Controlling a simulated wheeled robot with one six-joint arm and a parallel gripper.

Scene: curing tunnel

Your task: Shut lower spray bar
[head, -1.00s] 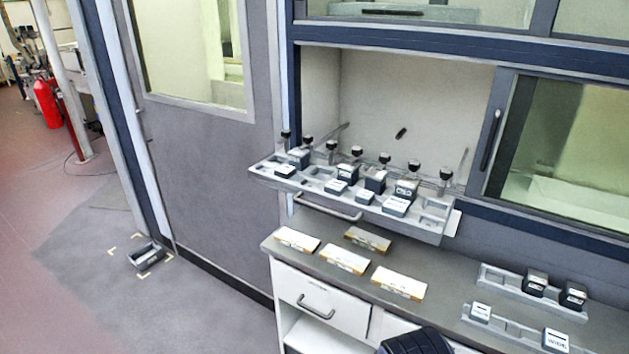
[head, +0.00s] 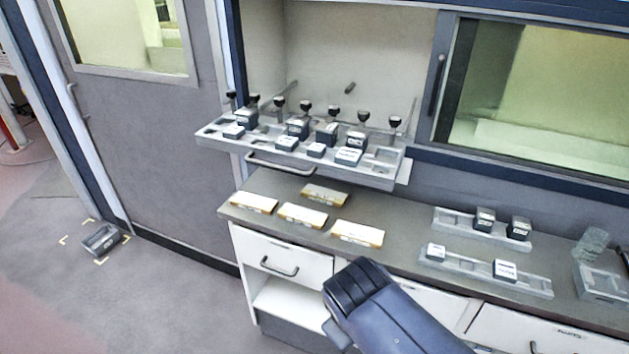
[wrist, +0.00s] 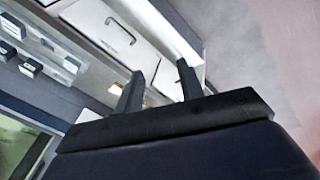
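A row of several black-knobbed stems (head: 305,107) stands along the back edge of a grey slotted tray (head: 215,138) in the head view. No label shows which knob belongs to the lower spray bar. The tray juts out of the open bay and holds several dark blocks with white tops (head: 348,156). A bar handle (head: 280,166) runs below its front. My gripper (wrist: 160,85) is open and empty in the wrist view, its two fingers apart. In the head view my arm is at the lower middle, in front of the counter and apart from the knobs.
Several white-topped, tan-sided blocks (head: 302,215) lie on the counter (head: 395,243) below the tray. Two racks (head: 470,269) with small blocks and a clear beaker (head: 592,243) stand at right. A small grey bin (head: 101,239) sits on the floor at left. The floor there is otherwise clear.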

